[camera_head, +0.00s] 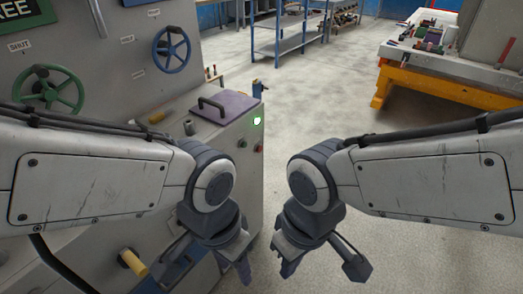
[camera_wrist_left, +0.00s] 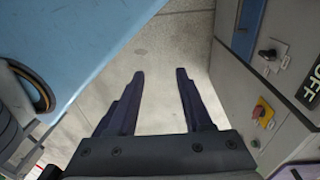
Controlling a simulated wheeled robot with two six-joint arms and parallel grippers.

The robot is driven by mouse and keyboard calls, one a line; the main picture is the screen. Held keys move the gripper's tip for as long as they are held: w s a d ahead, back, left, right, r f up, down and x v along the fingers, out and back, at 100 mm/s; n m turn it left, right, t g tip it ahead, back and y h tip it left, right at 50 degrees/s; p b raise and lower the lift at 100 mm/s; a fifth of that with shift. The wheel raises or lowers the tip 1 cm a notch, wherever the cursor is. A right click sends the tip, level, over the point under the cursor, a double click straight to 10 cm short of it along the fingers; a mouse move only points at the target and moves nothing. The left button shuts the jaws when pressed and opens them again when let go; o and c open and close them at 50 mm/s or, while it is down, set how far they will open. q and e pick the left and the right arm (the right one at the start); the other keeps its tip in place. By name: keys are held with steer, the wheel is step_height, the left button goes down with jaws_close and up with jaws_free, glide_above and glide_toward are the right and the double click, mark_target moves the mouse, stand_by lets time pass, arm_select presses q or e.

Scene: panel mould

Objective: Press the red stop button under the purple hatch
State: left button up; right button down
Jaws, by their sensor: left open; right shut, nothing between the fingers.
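The purple hatch (camera_head: 226,106) lies flat and closed on top of the grey console, with a dark bar handle (camera_head: 211,106) on it. Whatever is under it is hidden. My left gripper (camera_head: 238,268) is beside the console's front, below and apart from the hatch. In the left wrist view the left gripper (camera_wrist_left: 159,76) is open and empty, with bare floor between its fingers. My right gripper (camera_head: 287,266) is shut and empty, over the floor to the right of the console.
A lit green button (camera_head: 257,121) and a small red button (camera_head: 259,148) sit on the console's side. A yellow-brown handle (camera_head: 133,262) sticks out lower left. The left wrist view shows a red button on yellow (camera_wrist_left: 263,113) and a black knob (camera_wrist_left: 267,54).

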arm_select(q)
jaws_close()
stand_by(1.6)
